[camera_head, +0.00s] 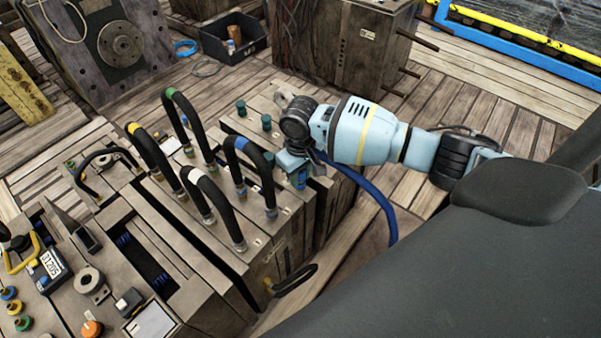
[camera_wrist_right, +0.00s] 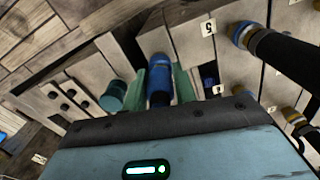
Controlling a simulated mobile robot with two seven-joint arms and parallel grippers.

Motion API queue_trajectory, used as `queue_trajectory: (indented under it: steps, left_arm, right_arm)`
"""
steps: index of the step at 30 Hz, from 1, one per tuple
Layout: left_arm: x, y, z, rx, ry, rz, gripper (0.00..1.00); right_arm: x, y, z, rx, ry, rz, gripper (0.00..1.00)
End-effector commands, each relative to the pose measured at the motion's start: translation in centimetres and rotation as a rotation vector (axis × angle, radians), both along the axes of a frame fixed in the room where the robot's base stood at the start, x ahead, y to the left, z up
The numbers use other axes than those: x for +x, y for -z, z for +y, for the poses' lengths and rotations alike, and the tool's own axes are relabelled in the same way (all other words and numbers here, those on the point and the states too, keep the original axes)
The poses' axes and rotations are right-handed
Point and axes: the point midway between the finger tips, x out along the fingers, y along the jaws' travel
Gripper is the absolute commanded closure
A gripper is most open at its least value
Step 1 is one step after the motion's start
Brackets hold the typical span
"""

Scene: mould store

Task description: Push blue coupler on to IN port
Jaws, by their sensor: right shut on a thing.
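My right gripper (camera_head: 296,163) reaches in from the right and is over the right end of the mould block. In the right wrist view its green fingers (camera_wrist_right: 160,84) are shut on the blue coupler (camera_wrist_right: 159,70), one on each side. A blue hose (camera_head: 376,194) runs from beside the gripper down to the right. The coupler is close to the block's face; I cannot tell whether it touches a port. The IN port cannot be made out; its label is not readable and the gripper may hide it. My left gripper is not in view.
Black hoses with coloured bands, one blue-banded (camera_head: 262,160), arch over the mould block close left of the gripper. Teal caps (camera_head: 241,107) stand behind it; one shows beside the coupler in the wrist view (camera_wrist_right: 113,95). A black bin (camera_head: 233,42) lies farther back. Decking at right is clear.

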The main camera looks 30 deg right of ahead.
Motion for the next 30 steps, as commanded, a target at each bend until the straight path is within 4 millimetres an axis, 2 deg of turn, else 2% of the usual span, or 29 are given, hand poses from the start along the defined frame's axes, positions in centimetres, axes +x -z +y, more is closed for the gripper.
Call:
queue_trajectory:
  steps: [1, 6, 21, 26, 30]
  left_arm:
    - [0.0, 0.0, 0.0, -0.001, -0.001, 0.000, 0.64]
    - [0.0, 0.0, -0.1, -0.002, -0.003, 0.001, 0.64]
    - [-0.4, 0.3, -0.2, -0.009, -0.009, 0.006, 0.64]
    - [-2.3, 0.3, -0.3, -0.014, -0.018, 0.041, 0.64]
    - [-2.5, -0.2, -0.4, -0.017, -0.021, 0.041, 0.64]
  right_arm:
    - [0.0, 0.0, 0.0, 0.000, 0.000, 0.000, 0.70]
    - [0.0, 0.1, 0.0, 0.000, 0.000, 0.000, 0.48]
    - [-0.1, 0.1, 0.0, 0.000, 0.000, 0.001, 0.47]
    - [0.1, -3.1, 0.1, 0.002, -0.001, -0.005, 0.47]
    - [0.0, -5.4, 0.0, 0.001, 0.000, -0.002, 0.47]
